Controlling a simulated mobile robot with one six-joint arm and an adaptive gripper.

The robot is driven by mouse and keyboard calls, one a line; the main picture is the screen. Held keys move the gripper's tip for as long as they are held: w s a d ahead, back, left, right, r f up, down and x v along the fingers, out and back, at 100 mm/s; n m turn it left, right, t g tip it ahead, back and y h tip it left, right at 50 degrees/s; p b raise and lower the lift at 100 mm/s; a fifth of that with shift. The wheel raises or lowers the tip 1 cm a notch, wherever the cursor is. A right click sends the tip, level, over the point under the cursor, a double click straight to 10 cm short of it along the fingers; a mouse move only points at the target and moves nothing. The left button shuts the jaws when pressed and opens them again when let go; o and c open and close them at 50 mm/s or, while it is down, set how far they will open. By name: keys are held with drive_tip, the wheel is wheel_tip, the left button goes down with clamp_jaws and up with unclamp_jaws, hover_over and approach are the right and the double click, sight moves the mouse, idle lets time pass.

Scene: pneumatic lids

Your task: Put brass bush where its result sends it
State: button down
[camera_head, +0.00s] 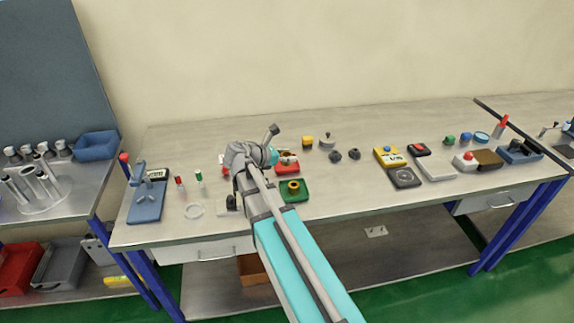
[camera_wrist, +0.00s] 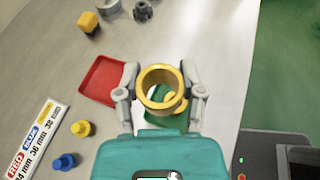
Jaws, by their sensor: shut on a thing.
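My gripper (camera_wrist: 160,92) is shut on a brass bush (camera_wrist: 147,74), a yellow ring held between both fingers with its open bore facing the camera. A green tray (camera_wrist: 152,122) lies below the held bush, mostly hidden by it in the wrist view. In the head view the green tray (camera_head: 304,197) holds a yellow ring-like piece (camera_head: 293,186). A red tray (camera_wrist: 101,78) lies just left of my gripper in the wrist view; it shows behind the green tray in the head view (camera_head: 296,168). The held bush appears apart from both trays.
A sign (camera_wrist: 33,137) with RED, BLUE and mm figures lies beside a yellow plug (camera_wrist: 82,128) and a blue plug (camera_wrist: 64,161). A yellow block (camera_head: 307,140) and dark knobs stand behind the trays. A scale-like device (camera_head: 390,157) stands to the right. The bench's front edge is near.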

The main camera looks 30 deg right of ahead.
drive_tip(key=shift+d, duration=0.2)
drive_tip(key=d, duration=0.1)
drive_tip(key=s+d, duration=0.1)
drive_tip(key=d, duration=0.3)
drive_tip(key=shift+s+d+r+p, duration=0.15)
drive_tip(key=shift+s+r+p, duration=0.05)
drive_tip(key=shift+r+p, duration=0.2)
drive_tip(key=w+f+b, duration=0.3)
drive_tip(key=w, duration=0.1)
drive_tip(key=w+f+b, duration=0.3)
drive_tip(key=w, duration=0.1)
drive_tip(key=w+f+b, duration=0.3)
drive_tip(key=w, duration=0.2)
drive_tip(key=shift+w, duration=0.1)
idle(0.3)
